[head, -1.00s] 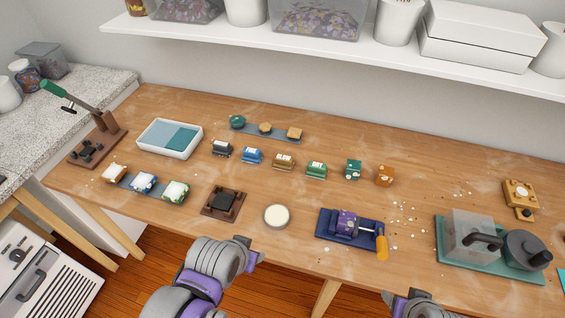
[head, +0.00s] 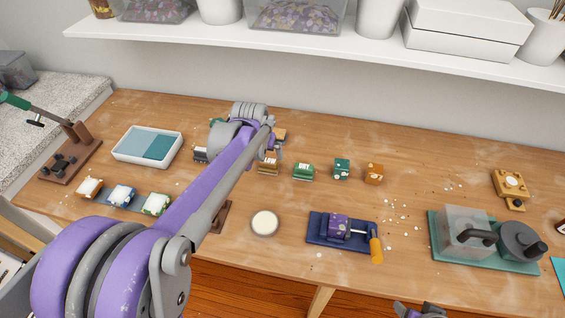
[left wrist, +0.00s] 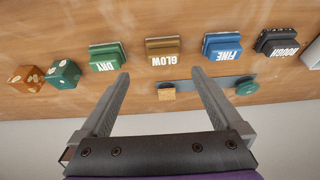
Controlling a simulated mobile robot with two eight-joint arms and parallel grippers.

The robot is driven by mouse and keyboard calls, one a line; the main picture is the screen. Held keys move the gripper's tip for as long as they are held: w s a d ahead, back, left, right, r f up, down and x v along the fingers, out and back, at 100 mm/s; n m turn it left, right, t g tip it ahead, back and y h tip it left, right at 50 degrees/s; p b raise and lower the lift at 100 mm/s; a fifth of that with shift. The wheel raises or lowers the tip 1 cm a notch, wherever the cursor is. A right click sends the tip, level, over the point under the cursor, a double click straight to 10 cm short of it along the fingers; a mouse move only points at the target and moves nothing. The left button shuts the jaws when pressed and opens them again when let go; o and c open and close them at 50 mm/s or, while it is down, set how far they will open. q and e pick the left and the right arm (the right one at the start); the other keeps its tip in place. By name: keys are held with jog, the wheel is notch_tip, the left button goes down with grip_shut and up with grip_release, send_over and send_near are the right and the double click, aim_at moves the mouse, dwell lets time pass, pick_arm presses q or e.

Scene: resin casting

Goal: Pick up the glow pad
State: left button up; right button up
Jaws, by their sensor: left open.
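The glow pad (left wrist: 163,52) is a tan-gold block with GLOW lettered on its face, lying on the wooden table in the left wrist view. In the head view the glow pad (head: 268,168) shows only in part, just below my left gripper (head: 272,142). In the left wrist view my left gripper (left wrist: 160,74) is open and empty, its fingertips apart on either side of the line to the pad, which lies beyond them. My right gripper (head: 420,311) is only partly visible at the bottom edge of the head view.
The green DRY pad (left wrist: 105,57) and blue FINE pad (left wrist: 222,46) flank the glow pad, with the dark ROUGH pad (left wrist: 277,42) farther along. A blue-grey strip (left wrist: 207,84) with small knobbed pieces lies close by. Patterned dice (left wrist: 64,74) sit at the row's end.

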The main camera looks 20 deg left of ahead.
aim_at(268, 161)
pick_arm(q)
jog(key=x, duration=0.4)
jog(key=w+x, duration=0.1)
jog(key=x, duration=0.1)
jog(key=shift+w+a, duration=0.2)
jog(key=shift+a, duration=0.15)
jog(key=shift+x, duration=2.7)
jog(key=shift+s+a, duration=0.1)
jog(key=shift+s, duration=0.05)
jog(key=shift+c, duration=0.2)
